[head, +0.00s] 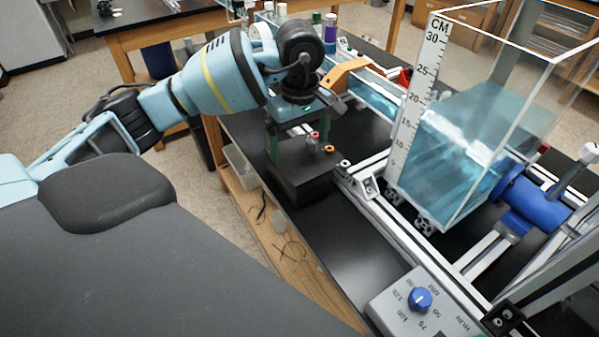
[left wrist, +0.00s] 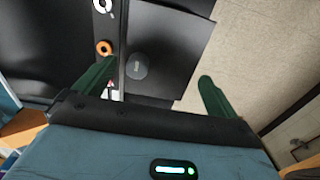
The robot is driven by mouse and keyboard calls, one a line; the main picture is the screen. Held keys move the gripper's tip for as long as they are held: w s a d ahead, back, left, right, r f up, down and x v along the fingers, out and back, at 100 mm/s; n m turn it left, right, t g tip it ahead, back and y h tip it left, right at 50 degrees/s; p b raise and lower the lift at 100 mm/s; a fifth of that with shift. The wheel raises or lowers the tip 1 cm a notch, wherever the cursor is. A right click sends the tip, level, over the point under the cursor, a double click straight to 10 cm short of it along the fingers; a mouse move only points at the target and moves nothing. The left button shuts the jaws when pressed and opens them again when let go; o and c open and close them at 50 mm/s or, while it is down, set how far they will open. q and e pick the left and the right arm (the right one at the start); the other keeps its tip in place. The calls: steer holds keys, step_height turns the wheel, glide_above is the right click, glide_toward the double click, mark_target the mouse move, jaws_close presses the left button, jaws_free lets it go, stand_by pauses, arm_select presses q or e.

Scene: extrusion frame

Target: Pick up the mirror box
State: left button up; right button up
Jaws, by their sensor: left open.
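The black box that I take as the mirror box (head: 300,185) sits on the dark bench near its left edge in the head view. My left gripper (head: 298,138), with green fingers, is above the box and pointing down. In the left wrist view my left gripper (left wrist: 157,70) is open, with one finger on each side of part of the dark box (left wrist: 175,50). I see nothing held, and I cannot tell whether the fingers touch the box. My right gripper is not in view.
A clear water tank (head: 470,130) with a CM scale stands to the right on an aluminium frame (head: 400,235). A control box with a blue knob (head: 420,300) is at the front. An orange ring (left wrist: 104,47) lies close to the left finger in the wrist view.

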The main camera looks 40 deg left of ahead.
mark_target(300, 158)
arm_select(q)
steer(key=shift+s+d+f, duration=0.1)
steer(key=shift+s+f, duration=0.1)
steer(key=shift+f, duration=0.25)
steer(key=f, duration=0.3)
steer(key=shift+d+f+p, duration=0.2)
steer(key=shift+p, duration=0.2)
steer(key=shift+f, duration=0.4)
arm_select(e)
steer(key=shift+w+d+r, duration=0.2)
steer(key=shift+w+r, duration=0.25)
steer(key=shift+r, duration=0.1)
arm_select(q)
steer(key=c, duration=0.7)
steer(key=shift+c, duration=0.4)
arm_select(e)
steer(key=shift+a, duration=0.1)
arm_select(q)
steer(key=shift+r, duration=0.15)
